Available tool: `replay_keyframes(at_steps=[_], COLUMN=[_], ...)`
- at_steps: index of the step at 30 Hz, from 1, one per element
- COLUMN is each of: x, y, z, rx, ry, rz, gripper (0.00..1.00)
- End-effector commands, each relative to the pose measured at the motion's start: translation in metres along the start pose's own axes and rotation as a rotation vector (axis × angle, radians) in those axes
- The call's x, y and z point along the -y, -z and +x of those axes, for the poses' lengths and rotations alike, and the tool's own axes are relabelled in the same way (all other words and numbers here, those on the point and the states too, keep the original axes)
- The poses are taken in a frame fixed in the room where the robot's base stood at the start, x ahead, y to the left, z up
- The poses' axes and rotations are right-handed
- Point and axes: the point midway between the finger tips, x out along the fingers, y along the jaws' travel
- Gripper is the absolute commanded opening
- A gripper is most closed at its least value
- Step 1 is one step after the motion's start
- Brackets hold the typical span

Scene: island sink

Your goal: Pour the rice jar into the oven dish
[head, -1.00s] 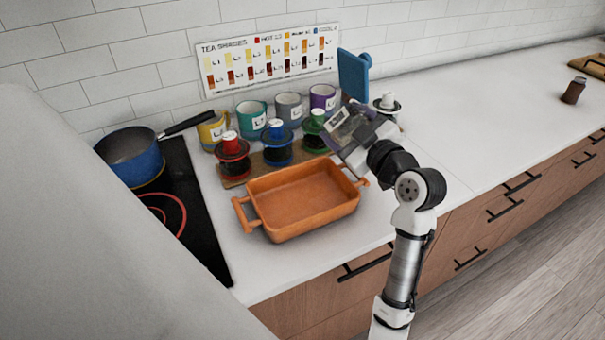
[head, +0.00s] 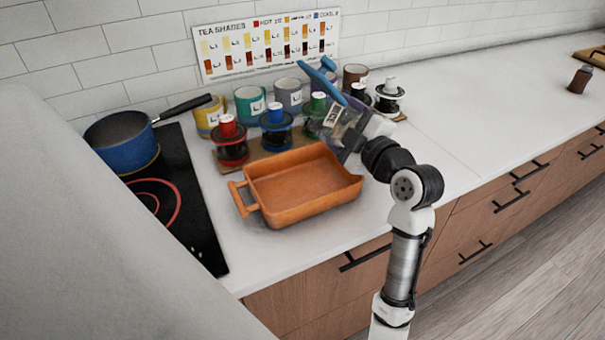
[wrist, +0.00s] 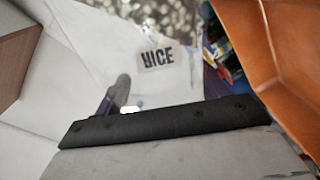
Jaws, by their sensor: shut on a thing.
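The orange oven dish (head: 303,187) sits on the white counter, with its visible inside bare. My gripper (head: 352,135) is shut on the clear rice jar (head: 333,116), beside and above the dish's far right corner. The jar is tilted to the left. A flat blue part (head: 320,82), seemingly its open lid, sticks out above it. In the wrist view, the jar's label (wrist: 157,58) is close, with speckled grey matter (wrist: 165,14) beyond it. The dish's wall (wrist: 285,60) fills the right side there. The jar's mouth and the dish's right handle are hard to make out or hidden.
Red (head: 231,146), blue (head: 276,132) and other lidded jars stand on a board behind the dish, close to my gripper. Several mugs (head: 250,104) stand behind them. A blue pan (head: 123,143) is on the cooktop at left.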

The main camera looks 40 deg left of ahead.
Motion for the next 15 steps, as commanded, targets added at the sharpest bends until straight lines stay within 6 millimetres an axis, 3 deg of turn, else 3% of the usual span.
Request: replay_keyframes(at_steps=[11, 15], x=[0.021, 0.018], y=[-0.007, 0.006], z=[0.000, 0.000], rx=[-0.001, -0.003], ry=[-0.003, -0.003], rz=[-0.191, -0.262], gripper=[0.29, 0.29])
